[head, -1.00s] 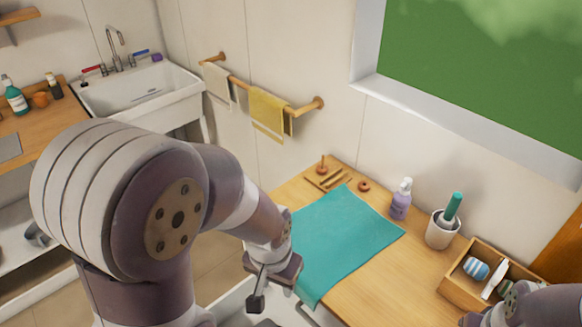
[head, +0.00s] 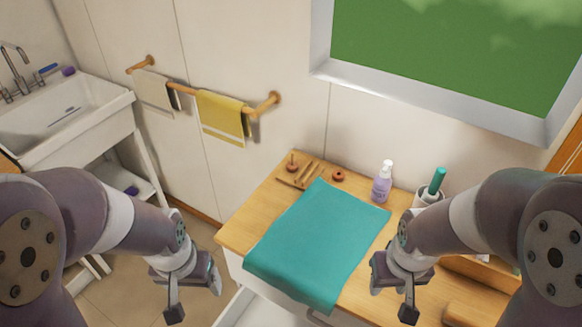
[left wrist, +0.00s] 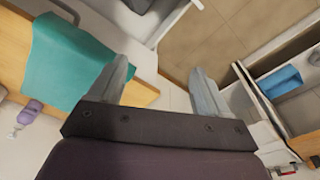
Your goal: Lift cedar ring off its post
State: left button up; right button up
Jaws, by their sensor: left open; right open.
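A small brown wooden post (head: 292,162) stands at the back left corner of the wooden cart top, with a ring-like brown piece low around it; the details are too small to tell. A second reddish-brown ring (head: 338,175) lies on the cart top to its right. My left gripper (head: 195,298) is open and empty, left of the cart and well away from the post. In the left wrist view its two fingers (left wrist: 160,82) are apart with nothing between them. My right gripper (head: 391,300) is open and empty above the cart's front right.
A teal cloth (head: 318,240) covers the middle of the cart top (head: 250,222). A slatted wooden piece (head: 305,176) lies between post and ring. A lilac pump bottle (head: 382,182) and a cup with a teal-handled item (head: 437,180) stand behind. A sink (head: 70,120) is left.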

aim_at(290, 169)
jog(key=j+z, duration=0.25)
jog(key=z, duration=0.15)
jog(key=k+j+z, duration=0.1)
jog(key=z, duration=0.3)
jog(key=k+j+z, duration=0.15)
jog(key=j+z, duration=0.5)
jog(key=z, duration=0.25)
jog(key=k+j+z, duration=0.1)
jog(key=z, duration=0.35)
jog(key=k+j+z, duration=0.15)
jog(key=z, duration=0.35)
jog(key=k+j+z, duration=0.15)
jog(key=z, duration=0.35)
jog(key=k+j+z, duration=0.1)
jog(key=z, duration=0.35)
jog(key=k+z, duration=0.2)
jog(key=z, duration=0.3)
jog(key=k+j+z, duration=0.3)
jog(key=k+j, duration=0.9)
jog(key=k+j+u, duration=0.1)
jog(key=j+u, duration=0.15)
jog(key=j, duration=0.4)
jog(key=k+j+u, duration=0.1)
jog(key=j+u, duration=0.2)
jog(key=j, duration=0.3)
